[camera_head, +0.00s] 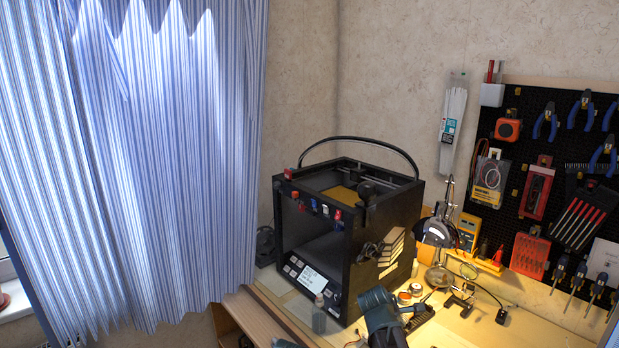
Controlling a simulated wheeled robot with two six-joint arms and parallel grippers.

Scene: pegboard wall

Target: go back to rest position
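Neither of my grippers shows in the head view, and no part of my arms can be made out with certainty. The view faces a workbench (520,325) in a room corner, with a black box-shaped 3D printer (350,240) standing on it. A dark teal power tool (380,315) lies at the bench's front, in front of the printer. A small teal piece (285,343) is cut off by the bottom edge, and I cannot tell what it is.
A pegboard (560,130) with pliers, screwdrivers and other tools hangs at the right. A magnifier stand (440,275) and small parts crowd the bench beside the printer. A striped blue curtain (140,160) fills the left. Bare wall lies behind the printer.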

